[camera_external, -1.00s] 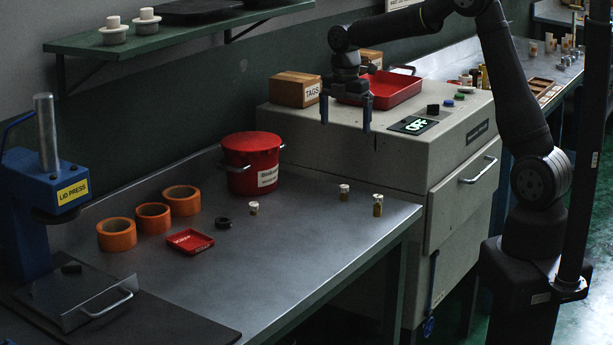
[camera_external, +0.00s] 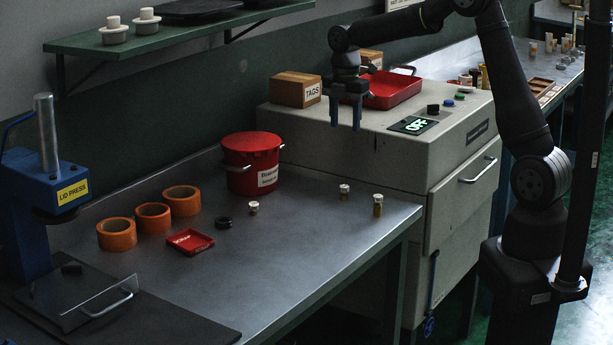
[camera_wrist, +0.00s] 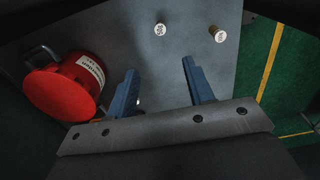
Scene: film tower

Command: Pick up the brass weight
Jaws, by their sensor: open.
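My gripper (camera_external: 346,126) is open and empty, pointing down above the bench beside the grey machine. In the wrist view its blue fingers (camera_wrist: 159,68) are apart with bare bench between them. Three small white-topped pieces stand on the bench. The rightmost (camera_external: 378,206) is the tallest and has a brass-coloured body; it also shows in the wrist view (camera_wrist: 218,35). A second (camera_external: 344,192) stands left of it, and also appears in the wrist view (camera_wrist: 160,30). The third (camera_external: 253,208) stands farther left. I cannot tell for certain which is the brass weight.
A red lidded bucket (camera_external: 251,162) stands left of my gripper, also in the wrist view (camera_wrist: 62,88). Orange rings (camera_external: 152,217), a small red tray (camera_external: 190,242) and a black disc (camera_external: 223,222) lie left. The grey machine (camera_external: 380,150) rises at the right.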

